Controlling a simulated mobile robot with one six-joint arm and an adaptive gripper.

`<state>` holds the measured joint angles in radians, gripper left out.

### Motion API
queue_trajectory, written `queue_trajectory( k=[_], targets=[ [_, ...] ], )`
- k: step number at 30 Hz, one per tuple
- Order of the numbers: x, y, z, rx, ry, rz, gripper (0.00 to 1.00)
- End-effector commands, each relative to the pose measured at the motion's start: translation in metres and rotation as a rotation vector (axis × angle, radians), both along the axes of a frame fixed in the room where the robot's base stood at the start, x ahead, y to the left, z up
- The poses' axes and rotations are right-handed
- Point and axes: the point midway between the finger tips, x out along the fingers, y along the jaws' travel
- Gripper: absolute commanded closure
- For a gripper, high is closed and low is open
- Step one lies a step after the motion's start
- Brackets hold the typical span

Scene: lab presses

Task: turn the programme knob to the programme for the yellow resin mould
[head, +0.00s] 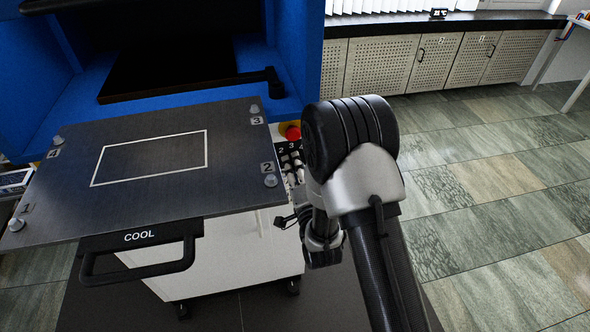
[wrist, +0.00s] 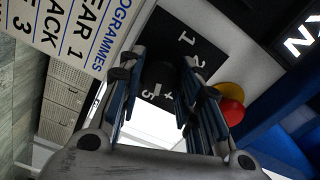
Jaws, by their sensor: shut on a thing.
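The dark programme knob (wrist: 158,77) sits on a black dial plate (wrist: 182,42) with white numerals in the wrist view. My gripper (wrist: 161,72) has one finger on each side of the knob and is shut on it. A 1 and a 2 show above the knob, and a few more numerals show below it, partly hidden by the fingers. I cannot make out a pointer mark, so the set programme cannot be told. A white programmes placard (wrist: 75,30) is cut off; "EAR 1", "ACK" and "E 3" can be read. No yellow line is readable. In the head view my arm mostly hides the knob.
A red stop button (wrist: 231,112) on a yellow base is close to the right finger; it also shows in the head view (head: 292,132). The dark plate with the COOL handle (head: 139,237) juts out left of my arm. Floor to the right is clear.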

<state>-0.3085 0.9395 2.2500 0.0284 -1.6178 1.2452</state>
Motion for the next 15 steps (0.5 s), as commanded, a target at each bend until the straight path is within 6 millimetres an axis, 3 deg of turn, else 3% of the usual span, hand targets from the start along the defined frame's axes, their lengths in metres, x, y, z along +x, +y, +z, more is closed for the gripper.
queue_trajectory(
  k=[15],
  targets=[
    [0.0012, 0.0002, 0.0023, 0.466, 0.128, 0.001, 0.92]
  ],
)
